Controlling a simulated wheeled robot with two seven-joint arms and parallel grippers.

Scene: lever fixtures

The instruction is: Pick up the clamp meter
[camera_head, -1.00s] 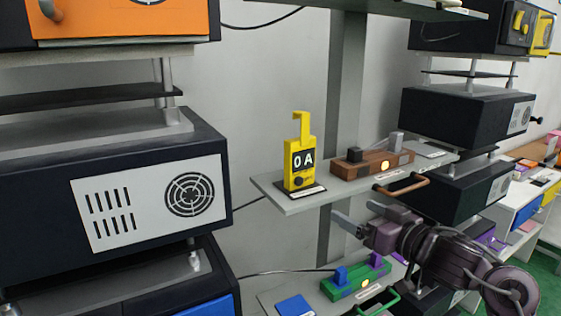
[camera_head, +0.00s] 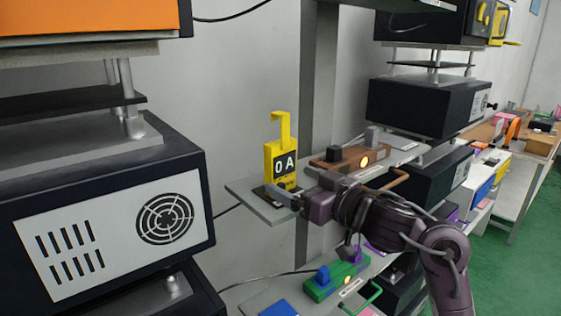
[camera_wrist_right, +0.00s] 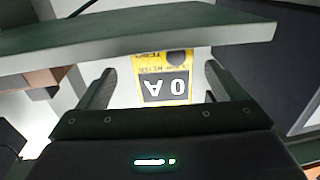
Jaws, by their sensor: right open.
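The yellow clamp meter (camera_head: 281,165) stands upright on the small grey shelf, its black display reading "0 A" and a hook on top. My right gripper (camera_head: 286,197) is open in front of the meter's lower part and hides some of its base. In the right wrist view the picture is inverted, and the clamp meter (camera_wrist_right: 165,82) appears between the two spread fingers of the right gripper (camera_wrist_right: 160,80), with gaps on both sides. I cannot tell how deep it sits between them. My left gripper is not in view.
A lower shelf holds a green fixture (camera_head: 335,279) with a handle. A black instrument box (camera_head: 110,215) stands at the left.

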